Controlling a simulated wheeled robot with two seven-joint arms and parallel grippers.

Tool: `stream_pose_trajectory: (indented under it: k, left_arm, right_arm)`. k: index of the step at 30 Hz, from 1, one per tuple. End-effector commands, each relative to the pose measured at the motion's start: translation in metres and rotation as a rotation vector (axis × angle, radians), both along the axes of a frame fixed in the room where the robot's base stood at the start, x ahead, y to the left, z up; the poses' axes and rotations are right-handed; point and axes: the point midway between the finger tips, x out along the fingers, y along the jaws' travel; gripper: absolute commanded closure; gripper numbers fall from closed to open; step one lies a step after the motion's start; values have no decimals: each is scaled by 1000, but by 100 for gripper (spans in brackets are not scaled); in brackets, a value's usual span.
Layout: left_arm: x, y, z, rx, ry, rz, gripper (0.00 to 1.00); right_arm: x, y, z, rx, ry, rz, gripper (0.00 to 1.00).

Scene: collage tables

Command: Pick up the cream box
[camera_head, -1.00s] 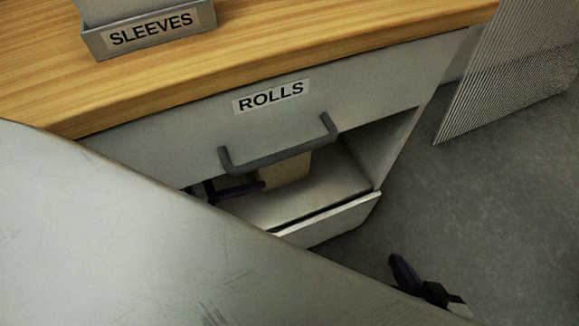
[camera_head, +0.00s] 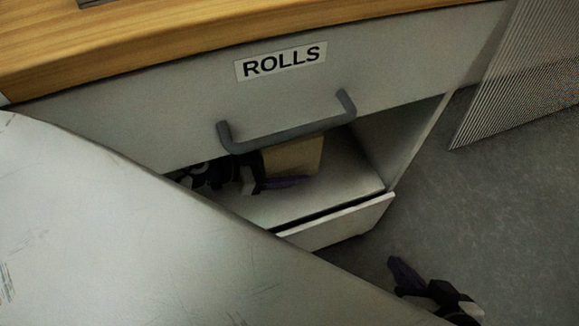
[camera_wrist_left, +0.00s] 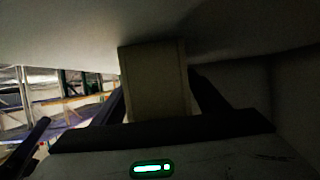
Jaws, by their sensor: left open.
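The cream box (camera_head: 294,157) stands inside the open compartment under the ROLLS drawer, partly hidden by the drawer front and handle. My left gripper (camera_head: 278,180) is inside the compartment, at the box's left and near side; its dark finger shows in front of the box's lower part. In the left wrist view the box (camera_wrist_left: 153,82) is in shadow, straight ahead between the two open fingers. Whether either finger touches it I cannot tell. My right gripper (camera_head: 410,278) is low at the right, over the grey floor, away from the box; its jaw opening is unclear.
The ROLLS drawer front (camera_head: 180,125) and its grey handle (camera_head: 290,135) overhang the compartment. A pale front panel (camera_head: 340,222) edges the compartment below. A wooden top (camera_head: 150,50) lies above. A mesh panel (camera_head: 520,75) stands at the right. A large pale surface hides the lower left.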

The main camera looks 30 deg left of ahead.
Motion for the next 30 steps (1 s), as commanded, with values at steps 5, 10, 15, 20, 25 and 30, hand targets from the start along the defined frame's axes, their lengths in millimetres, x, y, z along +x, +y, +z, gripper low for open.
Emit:
stream_pose_trajectory:
  k: [5, 10, 15, 20, 25, 30]
  left_arm:
    - [0, 0, 0, 1, 1, 0, 33]
    - [0, 0, 0, 1, 1, 0, 55]
    - [0, 0, 0, 1, 0, 0, 82]
    - [0, 0, 1, 0, -1, 0, 82]
    - [0, 0, 4, 0, -1, 0, 82]
    - [0, 1, 13, 1, -1, 1, 82]
  right_arm:
    - [0, 0, 1, 3, -1, 0, 100]
    - [0, 0, 1, 2, -1, 0, 100]
    - [0, 0, 1, 2, -1, 0, 100]
    - [0, 0, 1, 2, -1, 0, 100]
    - [1, -1, 4, -2, -4, -2, 100]
    - [3, -5, 12, -15, -12, -13, 100]
